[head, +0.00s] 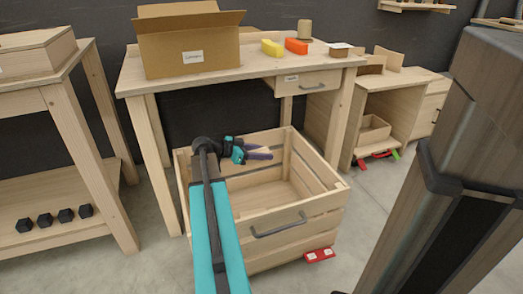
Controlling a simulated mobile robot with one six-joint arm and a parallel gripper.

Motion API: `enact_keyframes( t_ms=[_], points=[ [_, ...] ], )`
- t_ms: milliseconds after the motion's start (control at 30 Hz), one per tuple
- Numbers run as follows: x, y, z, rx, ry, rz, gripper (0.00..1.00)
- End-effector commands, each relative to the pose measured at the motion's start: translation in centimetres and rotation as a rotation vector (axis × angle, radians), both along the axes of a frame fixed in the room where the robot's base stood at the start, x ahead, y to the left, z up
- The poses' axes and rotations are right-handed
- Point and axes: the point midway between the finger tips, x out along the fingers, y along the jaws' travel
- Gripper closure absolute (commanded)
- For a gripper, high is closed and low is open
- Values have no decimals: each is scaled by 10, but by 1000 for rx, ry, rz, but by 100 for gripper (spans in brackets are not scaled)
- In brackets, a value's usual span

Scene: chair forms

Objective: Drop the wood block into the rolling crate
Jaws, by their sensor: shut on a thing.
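The rolling crate (278,219) is a slatted wooden box with a dark handle on its front, standing on the floor in front of the workbench. My gripper (262,152) is over the crate's back left part, inside its outline as I see it. A small pale piece, which looks like the wood block (264,149), shows between its dark purple fingers. The gripper is shut on it. The fingers hide most of the block, and its height above the crate floor is hard to tell. The visible crate floor is bare.
The workbench (190,81) behind carries an open cardboard box (190,45), a yellow block (271,48) and a red-orange block (296,46). A red piece (319,255) is at the crate's front right bottom. A shelf unit (60,205) stands left, and a low cabinet (405,80) right.

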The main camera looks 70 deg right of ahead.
Motion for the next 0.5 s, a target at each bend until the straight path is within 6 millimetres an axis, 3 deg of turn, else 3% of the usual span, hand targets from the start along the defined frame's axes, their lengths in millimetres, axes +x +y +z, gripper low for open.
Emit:
enact_keyframes(
  t_ms=[200, 500],
  points=[
    [0, 0, -19, 0, 1, 0, 86],
    [1, 0, -27, -1, 0, 1, 86]
  ],
)
